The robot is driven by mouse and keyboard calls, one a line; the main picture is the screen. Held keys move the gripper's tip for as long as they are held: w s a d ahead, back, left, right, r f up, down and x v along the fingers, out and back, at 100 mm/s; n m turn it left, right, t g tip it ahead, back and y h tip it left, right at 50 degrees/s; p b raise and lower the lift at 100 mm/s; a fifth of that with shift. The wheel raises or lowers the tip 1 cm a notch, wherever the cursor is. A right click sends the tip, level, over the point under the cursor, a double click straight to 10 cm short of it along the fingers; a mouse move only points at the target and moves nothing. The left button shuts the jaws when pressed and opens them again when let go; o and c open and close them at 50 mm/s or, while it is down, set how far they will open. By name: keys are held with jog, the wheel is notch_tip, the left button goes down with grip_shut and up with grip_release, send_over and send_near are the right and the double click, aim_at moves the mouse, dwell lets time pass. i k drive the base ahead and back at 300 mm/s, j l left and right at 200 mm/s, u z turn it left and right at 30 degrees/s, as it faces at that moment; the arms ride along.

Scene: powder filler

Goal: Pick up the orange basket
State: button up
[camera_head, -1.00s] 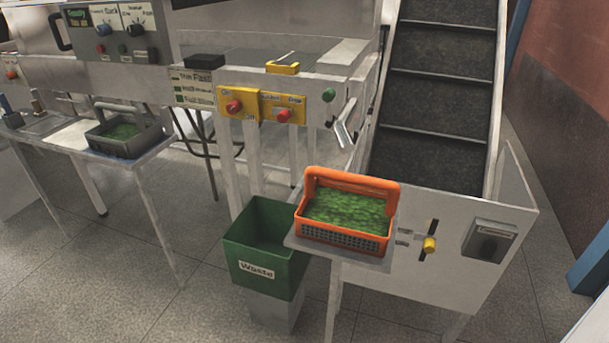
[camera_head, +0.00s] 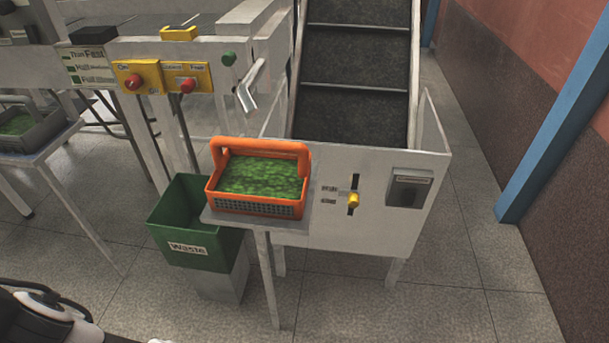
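The orange basket (camera_head: 257,208) stands upright on a small grey shelf (camera_head: 235,222) at the front left of the conveyor machine. It has an arched orange handle (camera_head: 262,147) and holds green leafy or granular material. In the camera_head view, part of my arm (camera_head: 45,310) shows at the lower left corner, white and black. It is well apart from the basket, below and left of it. The fingertips of my gripper cannot be made out, so I cannot tell how it is set.
A green waste bin (camera_head: 190,250) stands left of and below the shelf. A control panel with a yellow knob (camera_head: 353,200) is right of the basket. A blue post (camera_head: 560,130) rises at the right. A grey tray (camera_head: 30,130) is on a left table. The front floor is clear.

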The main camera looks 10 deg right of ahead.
aim_at(256, 177)
jog(key=z, duration=0.25)
jog(key=i+j+z, duration=0.1)
jog(key=j+z, duration=0.6)
jog(key=j, duration=0.15)
jog(key=j+z, duration=0.25)
jog(key=j, duration=1.55)
jog(key=k+j, duration=0.1)
jog(key=j, duration=0.6)
jog(key=i, duration=0.45)
